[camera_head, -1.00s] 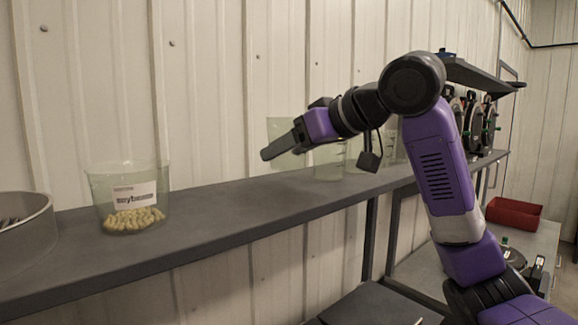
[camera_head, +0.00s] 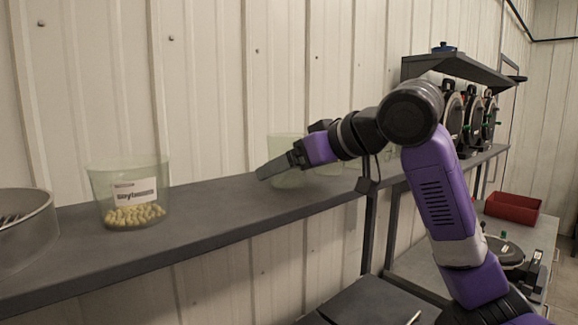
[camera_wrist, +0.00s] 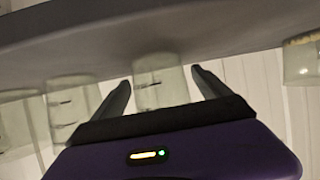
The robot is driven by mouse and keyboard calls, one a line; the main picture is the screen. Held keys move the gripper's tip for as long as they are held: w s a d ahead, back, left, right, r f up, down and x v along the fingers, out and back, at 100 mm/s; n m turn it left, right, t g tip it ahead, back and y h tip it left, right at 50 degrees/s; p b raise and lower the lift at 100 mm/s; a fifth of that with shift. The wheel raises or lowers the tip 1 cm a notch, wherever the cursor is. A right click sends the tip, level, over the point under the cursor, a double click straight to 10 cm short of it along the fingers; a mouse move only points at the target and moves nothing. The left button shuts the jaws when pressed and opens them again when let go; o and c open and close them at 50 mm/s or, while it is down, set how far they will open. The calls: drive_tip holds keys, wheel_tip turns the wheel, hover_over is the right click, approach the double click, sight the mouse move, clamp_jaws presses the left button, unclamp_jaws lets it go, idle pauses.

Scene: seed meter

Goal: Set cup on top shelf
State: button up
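A clear, pale green cup (camera_head: 287,146) is at my gripper (camera_head: 265,174), partly hidden behind it in the head view. The cup is upright, at or just above the long grey shelf (camera_head: 215,215); contact with the shelf is not clear. A higher grey shelf (camera_head: 470,68) is at the right, partly behind my arm.
A cup of pale seeds (camera_head: 134,190) and a round metal pan (camera_head: 28,235) stand to the left. More clear cups (camera_head: 328,158) stand close on the right. A blue pot (camera_head: 443,47) is on the high shelf. Round seed-meter discs (camera_head: 472,120) and a red bin (camera_head: 512,208) are farther right.

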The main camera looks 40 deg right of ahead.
drive_tip(key=shift+r, duration=0.25)
drive_tip(key=shift+s, duration=0.4)
drive_tip(key=b+v, duration=0.3)
drive_tip(key=v, duration=0.8)
drive_tip(key=shift+r, duration=0.15)
